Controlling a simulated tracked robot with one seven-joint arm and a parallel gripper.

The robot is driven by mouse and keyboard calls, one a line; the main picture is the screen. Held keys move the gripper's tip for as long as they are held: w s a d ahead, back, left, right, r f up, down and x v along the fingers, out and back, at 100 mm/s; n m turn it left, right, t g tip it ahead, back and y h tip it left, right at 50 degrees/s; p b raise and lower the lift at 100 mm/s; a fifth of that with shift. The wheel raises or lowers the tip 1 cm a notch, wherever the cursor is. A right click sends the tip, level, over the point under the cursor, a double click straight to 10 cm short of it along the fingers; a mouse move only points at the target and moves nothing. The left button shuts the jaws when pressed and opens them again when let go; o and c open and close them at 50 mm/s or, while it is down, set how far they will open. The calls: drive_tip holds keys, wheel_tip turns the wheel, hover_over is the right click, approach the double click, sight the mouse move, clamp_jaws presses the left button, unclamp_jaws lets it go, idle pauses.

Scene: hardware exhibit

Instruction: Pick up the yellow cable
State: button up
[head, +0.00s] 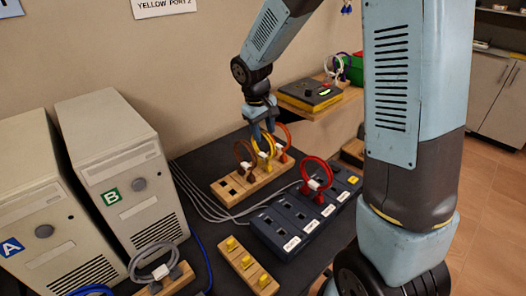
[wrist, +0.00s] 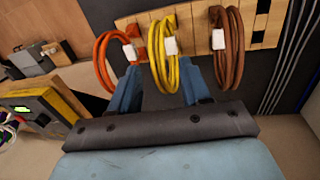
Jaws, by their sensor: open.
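The yellow cable (wrist: 161,53) is a coiled loop with a white tag, standing in a wooden rack (head: 226,188) between an orange cable and a brown cable. In the wrist view, my gripper (wrist: 158,88) has its two blue fingers apart, one on each side of the yellow loop's lower part. In the head view, my gripper (head: 262,130) points down onto the rack from above, with the yellow cable (head: 262,148) at its fingertips. I cannot tell whether either finger touches the loop.
The orange cable (wrist: 106,58) and brown cable (wrist: 231,45) stand close on either side. A red cable (head: 317,175) stands in a dark blue port box (head: 290,225) in front. Two computer towers (head: 120,165) are at the left. A wooden shelf with a black device (head: 310,92) is behind.

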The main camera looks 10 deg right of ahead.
drive_tip(key=f, duration=0.4)
drive_tip(key=shift+w+d, duration=0.15)
drive_tip(key=shift+d, duration=0.15)
clamp_jaws()
